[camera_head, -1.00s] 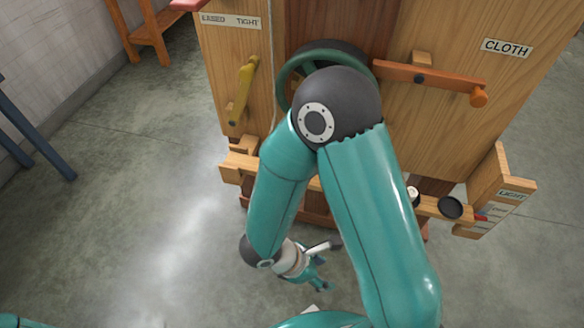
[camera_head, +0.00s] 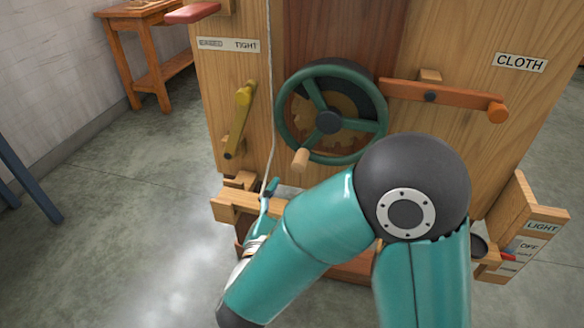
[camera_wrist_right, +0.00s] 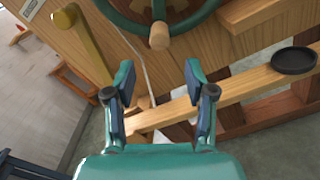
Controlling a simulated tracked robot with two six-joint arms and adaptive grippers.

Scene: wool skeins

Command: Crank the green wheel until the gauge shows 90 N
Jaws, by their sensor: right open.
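The green wheel (camera_head: 328,122) is mounted upright on the front of the wooden machine. Its pale wooden crank knob (camera_head: 300,158) is at the lower left of the rim. In the right wrist view the lower part of the wheel (camera_wrist_right: 166,21) and the knob (camera_wrist_right: 160,36) show at the top. My right gripper (camera_wrist_right: 160,76) is open and empty, with the knob beyond its fingertips and not between them. In the head view it is below the wheel, partly hidden by my right arm. No gauge is readable in these frames. My left gripper is not in view.
A yellow lever (camera_head: 240,122) is left of the wheel under an EASED/TIGHT label. An orange lever (camera_head: 445,94) is to the right, near the CLOTH label (camera_head: 520,62). A pale cord hangs beside the wheel. A wooden rail (camera_wrist_right: 250,86) with a black dish (camera_wrist_right: 294,60) crosses below.

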